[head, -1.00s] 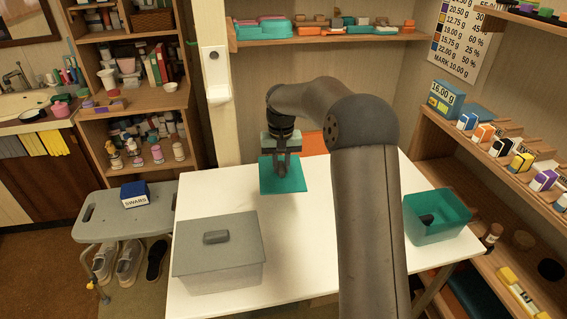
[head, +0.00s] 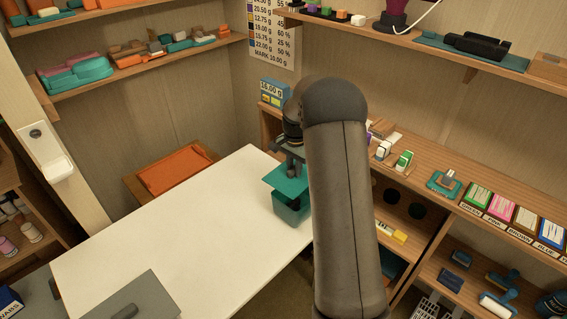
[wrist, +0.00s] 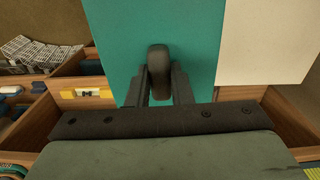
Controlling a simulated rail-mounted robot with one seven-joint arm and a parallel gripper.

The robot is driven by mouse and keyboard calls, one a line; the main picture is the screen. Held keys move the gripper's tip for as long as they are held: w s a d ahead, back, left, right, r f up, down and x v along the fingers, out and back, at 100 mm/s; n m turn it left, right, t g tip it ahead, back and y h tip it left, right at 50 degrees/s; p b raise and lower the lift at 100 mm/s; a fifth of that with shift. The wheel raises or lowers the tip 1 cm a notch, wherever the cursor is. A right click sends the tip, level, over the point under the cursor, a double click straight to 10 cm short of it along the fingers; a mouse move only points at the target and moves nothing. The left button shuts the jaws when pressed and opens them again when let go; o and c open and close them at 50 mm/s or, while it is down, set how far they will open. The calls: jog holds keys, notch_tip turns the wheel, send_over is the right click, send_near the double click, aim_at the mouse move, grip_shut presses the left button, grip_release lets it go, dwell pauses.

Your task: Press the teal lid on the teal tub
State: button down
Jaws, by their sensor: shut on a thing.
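The teal lid (head: 283,182) is a flat plate with a dark handle, and it also shows in the wrist view (wrist: 120,35). My gripper (head: 292,170) is shut on the lid's dark handle (wrist: 158,70), with one finger on each side. The teal tub (head: 291,210) stands at the table's right end, partly behind my arm. The lid is over the tub and hides its opening. Its edge reaches past the tub on the left, and I cannot tell whether they touch. The tub's inside is hidden.
The white table (head: 180,240) is mostly clear. Wooden shelving (head: 440,205) with small boxes stands close on the right. An orange panel (head: 175,170) is behind the table.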

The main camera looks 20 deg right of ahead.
jog(key=shift+s+d+r+m, duration=0.1)
jog(key=shift+s+d+m, duration=0.1)
jog(key=shift+d, duration=0.25)
jog(key=shift+s+d+m, duration=0.2)
jog(key=shift+d, duration=0.25)
jog(key=shift+a, duration=0.1)
jog(key=shift+f+b, duration=2.3)
jog(key=shift+f, duration=1)
jog(key=shift+f, duration=0.25)
jog(key=shift+s+f+b, duration=0.1)
jog(key=shift+f+b, duration=0.1)
jog(key=shift+b, duration=0.1)
jog(key=c, duration=1.2)
grip_release()
